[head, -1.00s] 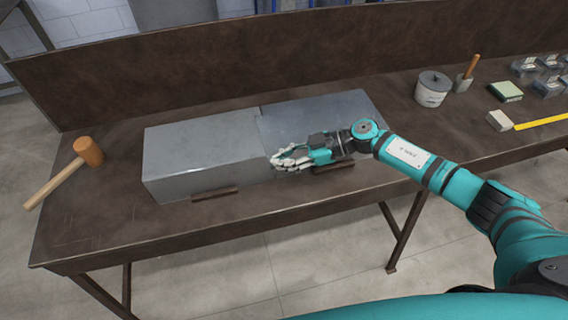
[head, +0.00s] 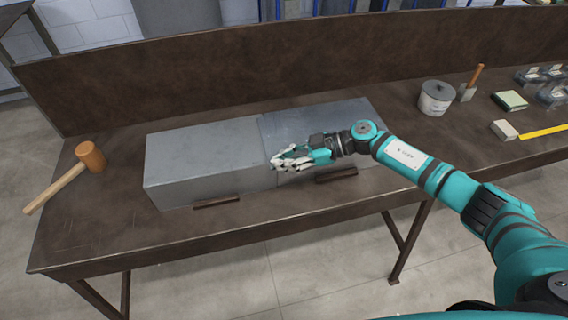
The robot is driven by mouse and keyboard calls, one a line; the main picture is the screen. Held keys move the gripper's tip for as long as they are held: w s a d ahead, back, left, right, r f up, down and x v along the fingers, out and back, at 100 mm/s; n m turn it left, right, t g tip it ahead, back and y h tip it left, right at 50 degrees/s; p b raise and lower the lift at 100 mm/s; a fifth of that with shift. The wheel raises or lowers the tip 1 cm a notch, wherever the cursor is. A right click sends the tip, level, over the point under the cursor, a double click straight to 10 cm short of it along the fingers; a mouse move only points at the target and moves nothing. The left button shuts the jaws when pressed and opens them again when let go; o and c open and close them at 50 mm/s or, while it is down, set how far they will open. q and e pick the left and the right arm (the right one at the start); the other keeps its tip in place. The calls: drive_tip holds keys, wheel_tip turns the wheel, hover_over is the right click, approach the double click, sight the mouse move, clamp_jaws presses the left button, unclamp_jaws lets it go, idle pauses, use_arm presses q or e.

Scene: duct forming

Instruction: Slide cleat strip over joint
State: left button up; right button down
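Two grey sheet-metal duct sections, the left one (head: 200,150) and the right one (head: 315,118), lie end to end on the brown workbench. Their joint (head: 261,132) shows as a thin line across the top. My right gripper (head: 279,161) is at the front of the ducts, just right of the joint, and covers part of the right section's front face. I cannot tell whether its fingers are shut on anything. I cannot make out the cleat strip apart from the joint line. My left gripper is not in view.
A wooden mallet (head: 68,174) lies at the bench's left end. Dark bars (head: 216,201) lie along the ducts' front. A bench backboard (head: 250,78) stands behind.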

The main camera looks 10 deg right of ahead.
drive_tip(key=shift+w+b, duration=0.55)
drive_tip(key=shift+w, duration=0.65)
drive_tip(key=shift+w, duration=0.2)
drive_tip(key=c, duration=1.4)
unclamp_jaws()
